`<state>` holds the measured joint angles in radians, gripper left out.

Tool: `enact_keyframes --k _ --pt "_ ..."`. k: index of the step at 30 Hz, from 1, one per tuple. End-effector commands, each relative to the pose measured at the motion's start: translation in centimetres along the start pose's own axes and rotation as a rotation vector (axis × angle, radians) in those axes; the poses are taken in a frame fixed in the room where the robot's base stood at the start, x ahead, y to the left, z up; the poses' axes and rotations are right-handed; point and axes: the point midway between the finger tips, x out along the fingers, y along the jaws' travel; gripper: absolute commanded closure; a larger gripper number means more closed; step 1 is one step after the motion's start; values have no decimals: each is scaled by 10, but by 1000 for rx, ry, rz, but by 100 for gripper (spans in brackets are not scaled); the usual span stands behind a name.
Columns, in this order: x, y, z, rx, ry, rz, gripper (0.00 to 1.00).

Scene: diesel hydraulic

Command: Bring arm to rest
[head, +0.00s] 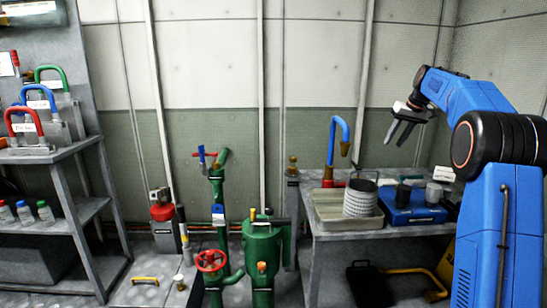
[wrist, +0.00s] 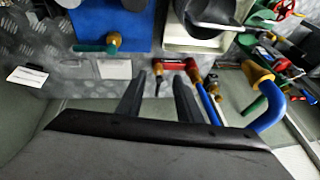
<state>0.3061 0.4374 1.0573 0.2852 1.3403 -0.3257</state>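My blue arm stands at the right of the head view, bent at a black elbow joint. My gripper (head: 397,132) hangs over the right-hand bench, pointing down and left, in front of the wall. In the wrist view my gripper's two dark fingers (wrist: 158,90) are apart with nothing between them, so it is open and empty. It does not visibly touch anything.
Near my gripper is a blue bent pipe (head: 331,140) rising from the bench (head: 350,232). On the bench are a beige tray (head: 330,223) and a blue tray (head: 408,214). Green pipework (head: 262,255) stands left; a shelf (head: 60,152) holds colored-handled items.

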Motion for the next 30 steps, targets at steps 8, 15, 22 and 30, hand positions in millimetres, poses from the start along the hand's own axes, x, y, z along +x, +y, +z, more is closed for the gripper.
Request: enact_keyframes --k 8,15,22,30 --pt "-41 -55 65 3 -3 28 67" --pt "-67 -95 135 5 -4 53 67" --pt "-84 -127 210 3 -2 76 67" --pt "-91 -155 306 -2 2 102 67"
